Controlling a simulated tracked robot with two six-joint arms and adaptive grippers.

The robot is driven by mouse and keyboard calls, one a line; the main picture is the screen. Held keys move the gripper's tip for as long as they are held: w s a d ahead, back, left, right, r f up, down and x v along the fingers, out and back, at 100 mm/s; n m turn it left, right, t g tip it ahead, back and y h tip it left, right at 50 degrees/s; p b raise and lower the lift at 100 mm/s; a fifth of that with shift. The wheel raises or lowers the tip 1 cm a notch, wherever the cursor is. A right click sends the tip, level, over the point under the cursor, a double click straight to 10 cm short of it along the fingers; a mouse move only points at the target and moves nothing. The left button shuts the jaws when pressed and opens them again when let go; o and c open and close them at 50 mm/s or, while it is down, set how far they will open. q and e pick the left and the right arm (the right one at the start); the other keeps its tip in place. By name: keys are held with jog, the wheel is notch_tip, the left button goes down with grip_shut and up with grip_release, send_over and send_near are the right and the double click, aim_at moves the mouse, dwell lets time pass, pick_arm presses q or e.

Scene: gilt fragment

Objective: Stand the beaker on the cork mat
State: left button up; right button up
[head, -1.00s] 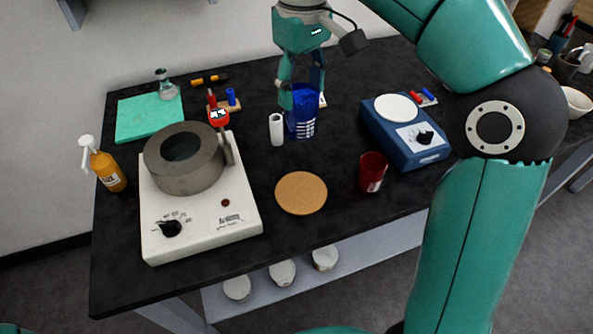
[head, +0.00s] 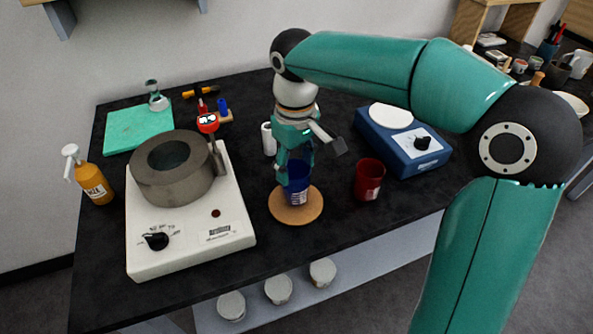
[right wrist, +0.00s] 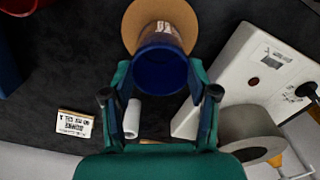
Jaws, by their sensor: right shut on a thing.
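The blue beaker (head: 298,188) is upright over the round cork mat (head: 280,211). My right gripper (head: 295,174) is shut on it from behind, one finger on each side near the rim. In the right wrist view the beaker's open rim (right wrist: 160,68) lies between the fingers, and the mat (right wrist: 135,22) shows beyond its base. I cannot tell whether the base touches the mat or is slightly above it. My left gripper is not in view.
A red cup (head: 369,180) stands just right of the mat, with a blue balance (head: 402,150) behind it. A white hotplate (head: 187,246) with a grey ring-shaped block (head: 150,185) is on the left. A white cylinder (head: 268,139) stands behind the mat.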

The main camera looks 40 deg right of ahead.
jog(key=shift+f, duration=0.95)
jog(key=shift+f, duration=0.15)
jog(key=o, duration=1.6)
jog(key=shift+r, duration=0.2)
notch_tip(320, 180, up, 12)
jog(key=shift+f+p, duration=0.1)
jog(key=shift+p, duration=0.9)
